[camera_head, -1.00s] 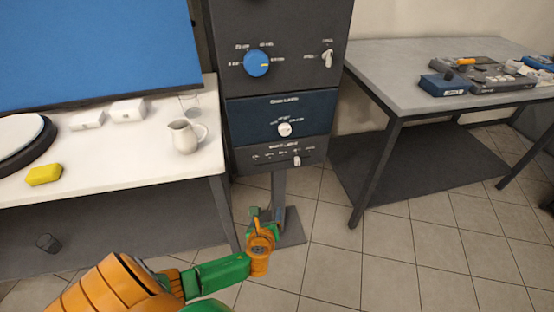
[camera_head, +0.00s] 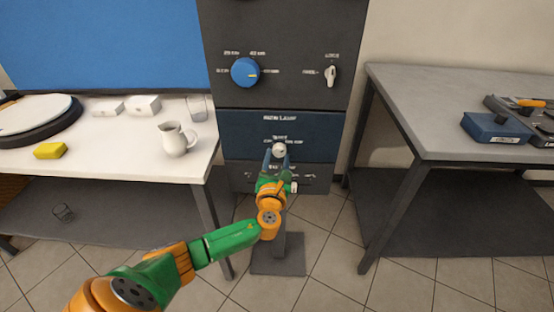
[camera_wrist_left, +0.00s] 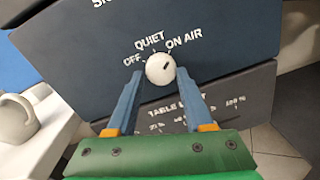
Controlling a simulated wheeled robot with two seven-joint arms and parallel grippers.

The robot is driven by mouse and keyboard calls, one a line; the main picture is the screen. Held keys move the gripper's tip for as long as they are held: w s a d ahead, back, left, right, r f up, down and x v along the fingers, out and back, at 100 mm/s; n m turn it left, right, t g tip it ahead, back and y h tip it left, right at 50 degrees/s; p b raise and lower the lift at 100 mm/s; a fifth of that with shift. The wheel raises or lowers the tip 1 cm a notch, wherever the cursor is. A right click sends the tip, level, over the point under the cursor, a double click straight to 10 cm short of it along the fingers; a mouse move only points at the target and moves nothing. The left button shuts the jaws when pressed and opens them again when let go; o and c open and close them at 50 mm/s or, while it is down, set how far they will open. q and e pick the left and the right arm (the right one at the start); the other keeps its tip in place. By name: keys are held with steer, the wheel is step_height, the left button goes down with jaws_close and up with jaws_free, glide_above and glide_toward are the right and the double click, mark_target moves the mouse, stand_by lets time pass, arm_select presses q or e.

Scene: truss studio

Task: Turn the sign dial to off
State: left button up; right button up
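The sign dial is a round white knob (camera_head: 279,149) on the dark blue panel (camera_head: 235,123) of the upright console. It also shows in the left wrist view (camera_wrist_left: 160,69), with OFF, QUIET and ON AIR labels around it. Its dark mark points up and right, toward ON AIR. My left gripper (camera_head: 276,158) is open in front of the panel. In the left wrist view its blue fingers (camera_wrist_left: 159,78) stand apart, one on each side of the dial, not visibly touching it. Whether the fingertips reach past the knob's face is unclear. My right gripper is out of view.
A large blue dial (camera_head: 245,72) and a small white switch (camera_head: 330,75) sit above on the console. A table-light slider panel (camera_wrist_left: 240,112) lies below. A white table with a jug (camera_head: 176,139) stands left, a grey table (camera_head: 420,100) right.

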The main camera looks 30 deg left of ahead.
arm_select(q)
jaws_close()
steer(key=n+b, duration=0.1)
steer(key=n, duration=0.3)
steer(key=shift+w+d+f+b, duration=0.1)
steer(key=shift+f+b, duration=0.05)
steer(key=shift+b, duration=0.15)
steer(key=n+b, duration=0.2)
steer(key=n, duration=0.3)
steer(key=shift+d+n, duration=0.1)
steer(key=shift+n, duration=0.3)
steer(key=n+b, duration=0.2)
steer(key=n, duration=0.3)
steer(key=shift+w+n+y+b, duration=0.1)
steer(key=shift+n+y+b, duration=0.2)
steer(key=shift+y+b, duration=0.1)
steer(key=shift+r+n+b, duration=0.15)
steer(key=shift+n+b, duration=0.25)
steer(key=shift+n, duration=0.8)
steer(key=shift+r+n+b, duration=0.1)
steer(key=shift+n+b, duration=0.3)
steer(key=shift+n, duration=0.8)
steer(key=shift+d+n, duration=0.1)
steer(key=shift+n, duration=0.2)
